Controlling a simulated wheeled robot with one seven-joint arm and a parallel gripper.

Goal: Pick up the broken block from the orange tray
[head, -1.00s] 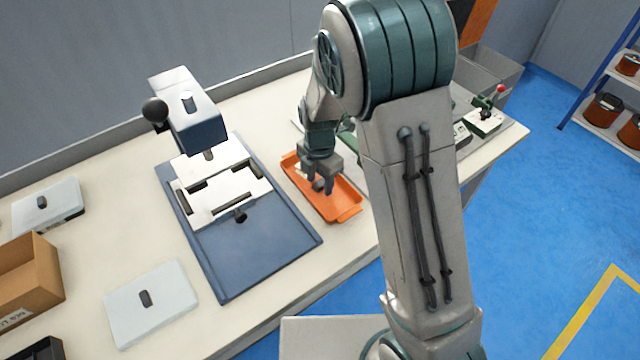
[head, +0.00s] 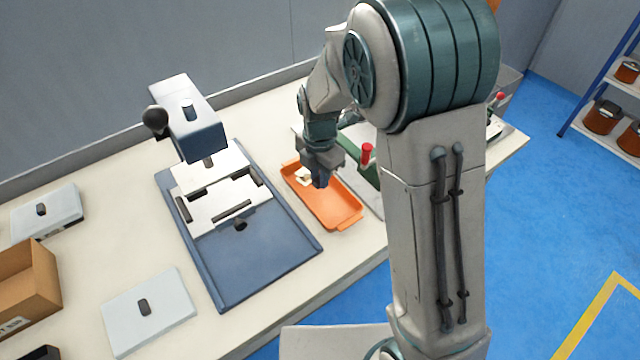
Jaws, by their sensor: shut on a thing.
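The orange tray (head: 338,212) lies on the bench right of the blue machine base. My gripper (head: 320,182) is over the tray's left-middle part, pointing down. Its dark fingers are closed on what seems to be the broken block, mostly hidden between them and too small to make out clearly. Small cream pieces (head: 303,177) lie in the tray's far left end, just left of my gripper. I cannot tell whether the fingers clear the tray floor.
A press with a black knob (head: 156,115) stands on the blue base (head: 255,255) to the left. A red-handled green device (head: 367,153) is close right of my gripper. Pale flat boxes (head: 150,312) and a cardboard box (head: 28,285) are at left.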

